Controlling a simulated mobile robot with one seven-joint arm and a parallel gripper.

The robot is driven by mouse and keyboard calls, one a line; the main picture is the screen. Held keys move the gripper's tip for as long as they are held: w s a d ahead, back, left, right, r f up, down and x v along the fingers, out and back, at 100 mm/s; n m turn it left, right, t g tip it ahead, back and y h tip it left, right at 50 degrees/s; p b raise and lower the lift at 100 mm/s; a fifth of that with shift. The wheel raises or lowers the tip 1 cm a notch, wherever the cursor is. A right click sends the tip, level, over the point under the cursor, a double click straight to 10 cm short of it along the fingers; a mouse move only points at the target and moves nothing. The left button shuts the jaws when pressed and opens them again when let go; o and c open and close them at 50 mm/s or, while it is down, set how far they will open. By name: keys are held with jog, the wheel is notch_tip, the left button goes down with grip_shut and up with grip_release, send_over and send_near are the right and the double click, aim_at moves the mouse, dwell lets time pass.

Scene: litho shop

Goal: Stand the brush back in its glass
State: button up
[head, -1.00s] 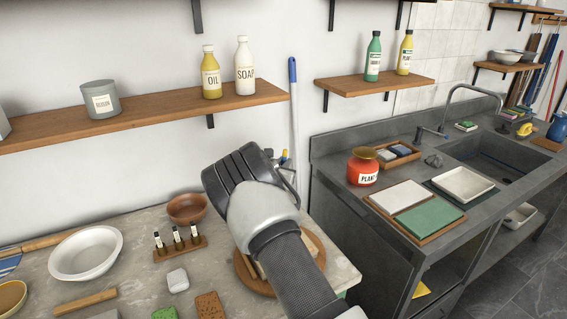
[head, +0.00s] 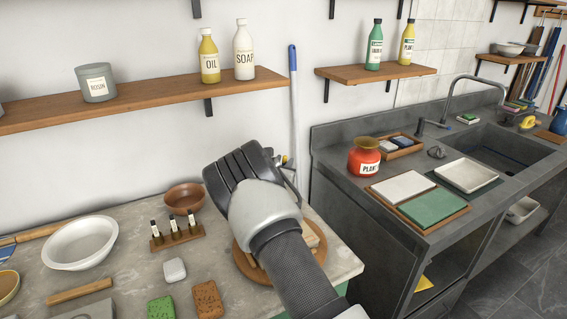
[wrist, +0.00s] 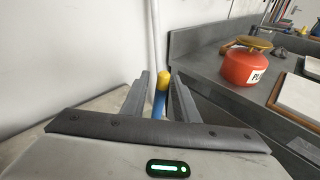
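My gripper (wrist: 160,92) points away from me above the right end of the stone-topped table. In the wrist view, a slim blue shaft with a rounded yellow end stands between its fingers; I take this to be the brush (wrist: 162,80). The fingers are close around it, though the contact itself is not clear. In the head view the back of my gripper (head: 280,160) hides most of the brush, and only a small yellowish bit shows beside the fingers. I cannot make out a glass in either view.
The table (head: 130,215) holds a white basin (head: 80,243), a brown bowl (head: 184,197), a rack of small bottles (head: 177,235) and a round wooden board (head: 243,262). The grey sink counter (head: 340,145) at right holds a red can (head: 364,157) and trays. A pole leans on the wall.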

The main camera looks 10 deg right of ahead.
jog(key=shift+o, duration=0.5)
jog(key=v, duration=1.7)
jog(key=shift+s, duration=0.25)
jog(key=s+d+r+m+g+h+p, duration=0.25)
jog(key=s+d+r+m, duration=0.35)
jog(key=d+r+m, duration=0.3)
jog(key=s+d+r+m+g+p, duration=0.1)
jog(key=s+d+r+m+g, duration=0.3)
jog(key=s, duration=0.3)
jog(key=s+d+r+m+g, duration=0.2)
jog(key=s+d+m, duration=0.25)
jog(key=s, duration=0.35)
jog(key=s+a+r+m+y+p, duration=0.1)
jog(key=s+a+r+m+y, duration=0.1)
jog(key=s, duration=0.4)
jog(key=s+a+r+m+y+p, duration=0.2)
jog(key=s+a+m+y, duration=0.2)
jog(key=s+a+m, duration=0.1)
jog(key=s+a+r+m+y+p, duration=0.1)
jog(key=s+a+r+m+y, duration=0.1)
jog(key=s, duration=0.6)
jog(key=a+m+y, duration=0.1)
jog(key=a+m, duration=0.1)
jog(key=m, duration=0.1)
jog(key=shift+a+r, duration=0.25)
jog(key=shift+r, duration=0.1)
